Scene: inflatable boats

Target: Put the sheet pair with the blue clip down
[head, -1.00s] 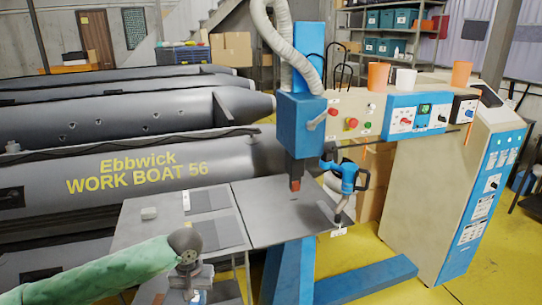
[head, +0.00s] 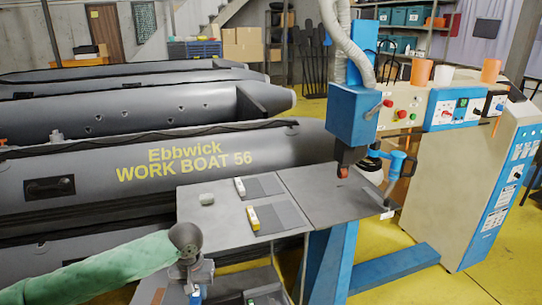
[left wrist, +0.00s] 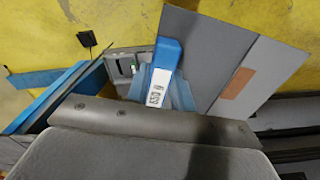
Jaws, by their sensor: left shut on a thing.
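My left gripper (head: 194,286) is at the lower left in the head view, in front of the work table's near-left corner. It is shut on the blue clip, of which a small blue part shows below it. In the left wrist view the blue clip (left wrist: 167,54) has a white label with dark characters. A grey sheet pair (left wrist: 208,52) extends from the clip, with a brown patch (left wrist: 237,83) on a grey surface beside it. The fingertips are not clear there. My right gripper is not in view.
The table (head: 215,225) bears a pair with a white clip (head: 240,187) and one with a yellow clip (head: 253,217), plus a small grey block (head: 206,198). The blue welding machine (head: 352,115) stands at its right. A grey boat (head: 90,180) lies behind.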

